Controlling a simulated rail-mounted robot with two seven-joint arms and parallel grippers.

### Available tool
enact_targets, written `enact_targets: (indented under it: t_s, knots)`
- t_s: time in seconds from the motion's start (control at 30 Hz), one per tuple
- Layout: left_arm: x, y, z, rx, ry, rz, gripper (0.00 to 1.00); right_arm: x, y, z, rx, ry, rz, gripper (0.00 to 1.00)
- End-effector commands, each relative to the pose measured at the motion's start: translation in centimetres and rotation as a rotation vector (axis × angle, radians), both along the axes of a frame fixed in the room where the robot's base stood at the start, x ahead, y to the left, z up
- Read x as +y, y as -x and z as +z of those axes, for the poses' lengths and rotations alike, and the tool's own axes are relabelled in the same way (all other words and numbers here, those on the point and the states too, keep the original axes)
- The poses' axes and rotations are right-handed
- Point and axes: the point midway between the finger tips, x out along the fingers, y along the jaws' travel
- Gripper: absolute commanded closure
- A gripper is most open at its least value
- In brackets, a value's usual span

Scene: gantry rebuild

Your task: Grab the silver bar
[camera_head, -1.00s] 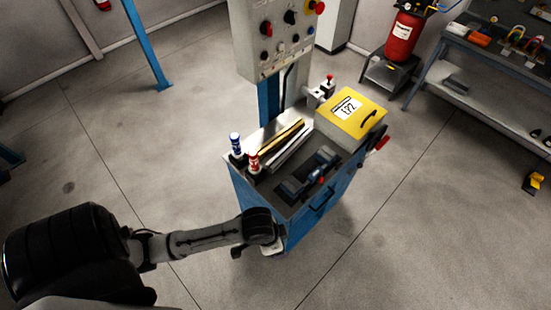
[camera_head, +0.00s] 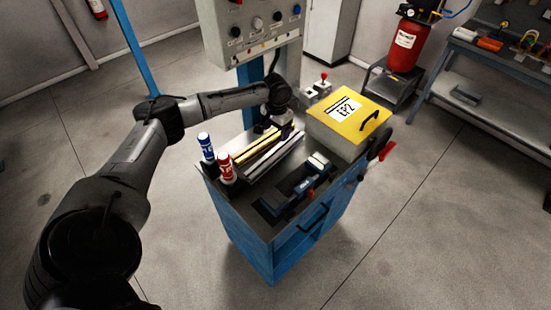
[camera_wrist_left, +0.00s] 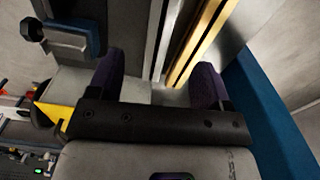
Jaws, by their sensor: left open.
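The silver bar (camera_head: 273,155) lies on the top of the blue cart (camera_head: 240,225), beside a gold bar (camera_head: 255,146). My left gripper (camera_head: 286,129) is at the far end of the bars, pointing down and hiding their ends. In the left wrist view my left gripper (camera_wrist_left: 158,82) has its two dark purple fingers wide apart, with nothing clamped between them. The silver bar (camera_wrist_left: 152,40) and the gold bar (camera_wrist_left: 192,45) run away through the gap between the fingers. I cannot tell how far above the bars the fingertips are. My right gripper is out of view.
A blue bottle (camera_head: 206,148) and a red bottle (camera_head: 227,168) stand at the cart's left edge. A blue-grey vise (camera_head: 294,188) lies in front of the bars. A yellow-lidded box (camera_head: 348,112) is at right. A control panel (camera_head: 255,28) rises behind.

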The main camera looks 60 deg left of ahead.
Motion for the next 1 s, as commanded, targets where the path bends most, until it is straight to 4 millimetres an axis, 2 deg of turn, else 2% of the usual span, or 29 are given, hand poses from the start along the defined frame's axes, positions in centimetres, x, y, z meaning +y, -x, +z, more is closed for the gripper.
enact_targets:
  t_s: [0.1, 0.3, 0.43, 0.67, 1.0]
  knots:
    - [0.1, 0.1, -2.2, 0.003, 0.001, 0.005, 0.28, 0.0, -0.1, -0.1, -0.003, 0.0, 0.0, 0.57]
    - [0.1, 0.0, -5.4, 0.002, 0.001, 0.003, 0.28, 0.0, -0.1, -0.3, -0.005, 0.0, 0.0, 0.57]
    - [0.2, 0.0, -6.7, 0.001, -0.001, 0.003, 0.28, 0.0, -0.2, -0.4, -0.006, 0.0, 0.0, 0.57]
    - [0.1, 0.0, -7.7, 0.001, -0.001, 0.002, 0.28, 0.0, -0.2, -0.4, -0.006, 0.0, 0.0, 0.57]
    - [0.5, 0.0, -11.8, 0.0, 0.001, 0.002, 0.28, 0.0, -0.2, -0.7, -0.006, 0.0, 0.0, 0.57]
